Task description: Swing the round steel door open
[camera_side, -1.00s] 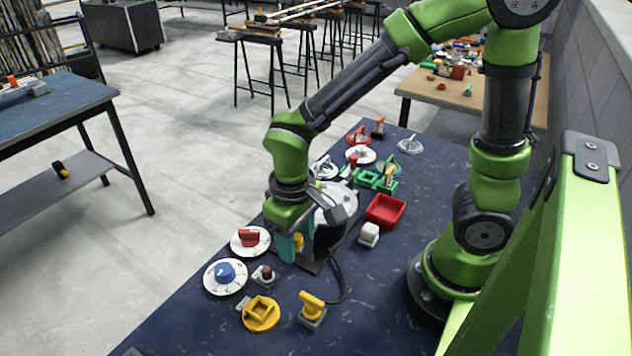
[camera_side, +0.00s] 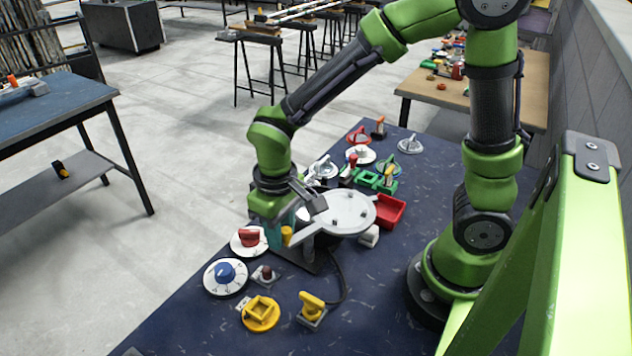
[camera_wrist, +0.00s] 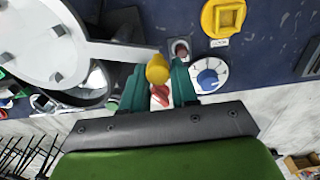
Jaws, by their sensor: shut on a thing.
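The round steel door (camera_side: 348,212) is a pale grey disc with small studs and a flat arm reaching left toward my gripper. It stands swung out over the right side of a dark round housing (camera_side: 322,244). In the wrist view the door (camera_wrist: 60,40) fills the upper left, and part of the housing's dark opening shows below it. A yellow knob (camera_wrist: 158,69) sits at the end of the door's arm. My gripper (camera_wrist: 158,88) is shut on the yellow knob, with one teal finger on each side. In the side view the fingers are partly hidden.
A red tray (camera_side: 390,212) and a white block (camera_side: 369,236) are close to the door's right edge. A red-knob dial (camera_side: 249,240), a blue-knob dial (camera_side: 226,276) and a yellow socket (camera_side: 261,313) lie left and in front. The table's front right is clear.

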